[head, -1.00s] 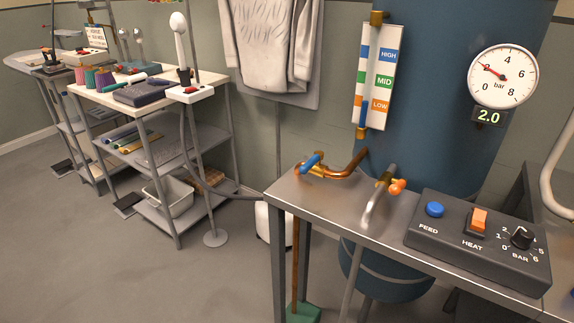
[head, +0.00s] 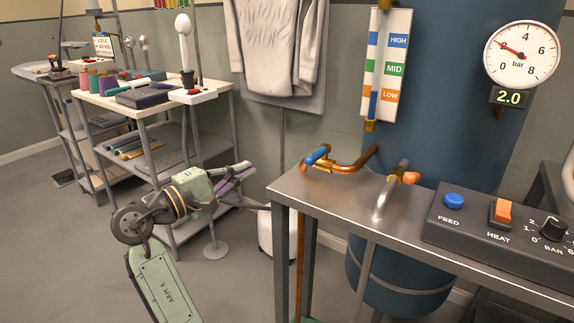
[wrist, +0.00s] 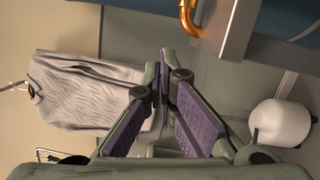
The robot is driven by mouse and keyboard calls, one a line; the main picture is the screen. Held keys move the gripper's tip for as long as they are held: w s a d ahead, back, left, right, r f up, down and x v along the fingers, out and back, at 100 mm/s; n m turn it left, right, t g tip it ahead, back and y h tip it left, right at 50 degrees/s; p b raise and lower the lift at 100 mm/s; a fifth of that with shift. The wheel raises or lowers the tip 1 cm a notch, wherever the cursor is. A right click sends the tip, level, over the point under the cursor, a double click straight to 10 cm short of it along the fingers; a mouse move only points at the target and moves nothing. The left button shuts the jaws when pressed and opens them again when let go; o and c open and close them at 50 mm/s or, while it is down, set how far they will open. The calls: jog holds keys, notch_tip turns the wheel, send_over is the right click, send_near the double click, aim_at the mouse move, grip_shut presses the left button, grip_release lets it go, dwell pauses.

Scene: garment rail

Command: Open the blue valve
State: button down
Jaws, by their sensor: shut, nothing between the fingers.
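The blue valve handle (head: 317,155) sits on a copper pipe (head: 355,162) at the far left end of the metal bench. The handle lies slanted across the pipe's end. My gripper (head: 246,168) is in the head view, left of the bench and apart from the valve. It is shut and empty. In the wrist view my gripper's purple-padded fingers (wrist: 163,62) meet at their tips. A bend of the copper pipe (wrist: 188,20) shows at the top of the wrist view; the blue handle cannot be made out there.
An orange-handled valve (head: 411,178) on a grey pipe stands right of the blue one. A control box (head: 480,240) sits at the bench's right. A blue tank (head: 450,90) with a gauge (head: 523,55) reading 2.0 stands behind. A grey garment (head: 277,45) hangs behind my gripper.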

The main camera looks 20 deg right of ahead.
aim_at(318, 158)
jog(key=shift+s+d+f+g, duration=0.1)
jog(key=shift+s+d+g, duration=0.2)
jog(key=shift+d, duration=0.1)
jog(key=shift+w, duration=0.1)
jog(key=p+x, duration=0.2)
jog(key=x, duration=0.8)
jog(key=shift+d, duration=0.2)
jog(key=shift+s+d+r, duration=0.2)
jog(key=shift+s+d, duration=0.1)
jog(key=shift+s, duration=0.25)
jog(key=shift+s+d+r, duration=0.15)
jog(key=shift+s+d, duration=0.15)
jog(key=shift+s, duration=0.25)
jog(key=shift+s+d+p, duration=0.35)
jog(key=shift+s, duration=0.15)
